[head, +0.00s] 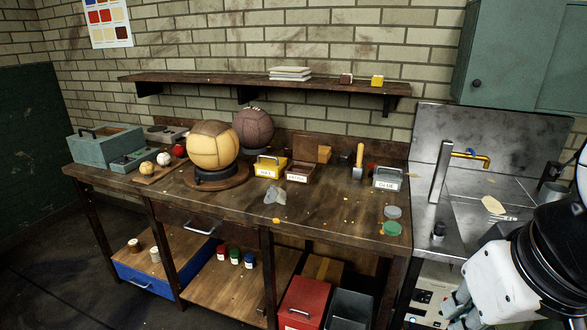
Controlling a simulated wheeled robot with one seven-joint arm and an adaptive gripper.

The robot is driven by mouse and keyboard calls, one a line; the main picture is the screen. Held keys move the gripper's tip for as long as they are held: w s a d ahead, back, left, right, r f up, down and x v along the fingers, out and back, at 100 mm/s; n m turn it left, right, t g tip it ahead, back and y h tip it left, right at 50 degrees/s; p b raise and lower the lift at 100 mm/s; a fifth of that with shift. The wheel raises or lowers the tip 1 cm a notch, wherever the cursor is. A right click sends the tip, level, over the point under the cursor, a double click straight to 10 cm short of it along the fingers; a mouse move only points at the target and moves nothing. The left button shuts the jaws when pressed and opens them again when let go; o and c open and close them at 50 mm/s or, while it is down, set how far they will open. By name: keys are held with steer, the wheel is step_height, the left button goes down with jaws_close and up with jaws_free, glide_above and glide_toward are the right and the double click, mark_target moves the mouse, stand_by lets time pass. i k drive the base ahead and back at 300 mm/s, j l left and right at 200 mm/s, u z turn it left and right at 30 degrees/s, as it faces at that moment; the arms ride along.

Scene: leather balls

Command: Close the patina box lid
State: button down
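The patina box (297,176) is a small brown box with a pale label on its front, too small to read surely. It stands on the wooden workbench (330,212), right of the yellow box. Its brown lid (307,148) stands raised at the back, so the box is open. Its inside is mostly hard to make out. Part of my white and black arm shows at the lower right, well away from the box.
A yellow box (267,167) stands close at the patina box's left. A grey glue box (387,178) and a wooden-handled tool (358,161) are to its right. A tan ball (212,146) sits on a stand at left. A shelf (265,83) hangs above.

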mark_target(306, 149)
steer(key=i+j+z, duration=0.15)
steer(key=i+j, duration=0.55)
steer(key=i, duration=0.25)
steer(key=i+j+z, duration=0.15)
steer(key=i+j, duration=0.65)
steer(key=i, duration=0.1)
